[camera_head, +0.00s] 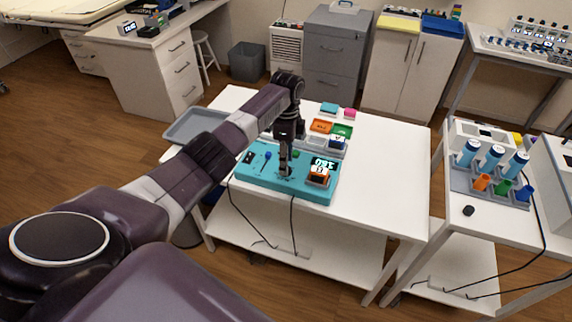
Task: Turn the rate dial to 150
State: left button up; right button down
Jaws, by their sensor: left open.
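A teal device (256,183) lies near the front edge of the white table. Its small black display (324,164) shows pale digits, too small to read surely. My left arm reaches in from the left, and my left gripper (285,171) points down over the middle of the device. The gripper is open, with its fingertips at or just above the panel; I cannot tell whether they touch the dial. The rate dial is hidden or too small to make out beneath the fingers. My right gripper is not in view.
An orange and white item (318,178) sits at the device's right end, and a blue-topped lever (268,155) stands on its left part. Small coloured trays (321,126) lie behind it. A grey tray (190,126) is at the left. The table's right side (390,165) is clear.

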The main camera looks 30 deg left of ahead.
pick_arm(q)
notch_tip(320, 180, up, 10)
jog(key=shift+w+a, duration=0.15)
jog(key=shift+w, duration=0.1)
dwell(0.6)
